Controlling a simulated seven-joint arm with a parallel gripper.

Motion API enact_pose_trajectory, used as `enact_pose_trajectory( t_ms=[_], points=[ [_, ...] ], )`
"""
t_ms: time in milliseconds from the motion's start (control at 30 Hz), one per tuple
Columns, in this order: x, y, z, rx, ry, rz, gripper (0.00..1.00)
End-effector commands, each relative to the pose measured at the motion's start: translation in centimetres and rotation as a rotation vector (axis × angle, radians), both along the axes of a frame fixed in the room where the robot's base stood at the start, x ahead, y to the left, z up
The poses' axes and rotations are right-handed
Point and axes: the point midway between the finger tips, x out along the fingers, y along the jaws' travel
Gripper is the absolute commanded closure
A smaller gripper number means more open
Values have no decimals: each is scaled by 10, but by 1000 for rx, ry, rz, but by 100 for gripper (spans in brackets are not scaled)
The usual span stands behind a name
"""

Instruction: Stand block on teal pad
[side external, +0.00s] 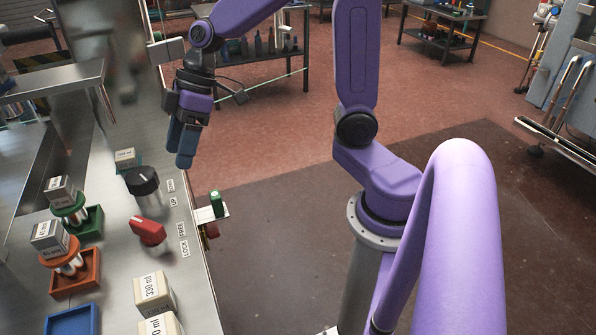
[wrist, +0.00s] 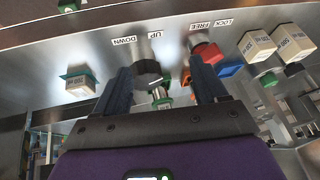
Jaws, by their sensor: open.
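A pale block (side external: 125,157) with printed labels is at the far end of the steel panel, partly behind the black knob. It appears to rest on the teal pad (side external: 139,167), of which only an edge shows. In the wrist view the block (wrist: 80,83) is at the left, with the teal pad (wrist: 75,70) showing along its edge. My gripper (side external: 183,153) is open and empty, raised near the panel's right edge, apart from the block. In the wrist view its fingers (wrist: 159,72) frame the black knob, and the block is outside them to the left.
A black knob (side external: 141,180) and red knob (side external: 149,231) stand on the panel. Labelled blocks top green (side external: 70,212) and orange (side external: 66,259) holders. More pale blocks (side external: 154,293) and a blue tray (side external: 73,321) are in front. A green button (side external: 217,200) projects beyond the edge.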

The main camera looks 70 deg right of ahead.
Motion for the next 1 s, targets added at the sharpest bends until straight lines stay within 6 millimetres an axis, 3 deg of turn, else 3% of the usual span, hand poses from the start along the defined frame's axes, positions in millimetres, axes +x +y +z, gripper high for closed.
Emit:
enact_pose_trajectory(
  t_ms=[33,200,400,500,700,1000],
  points=[
    [-23,6,-3,-25,28,31,28],
    [-94,9,-15,-136,115,99,28],
    [-164,-10,-28,-288,151,153,28],
    [-189,-24,-34,-358,145,168,28],
    [-215,-44,-40,-442,115,176,28],
    [-219,-49,-41,-462,106,175,28]
  ],
)
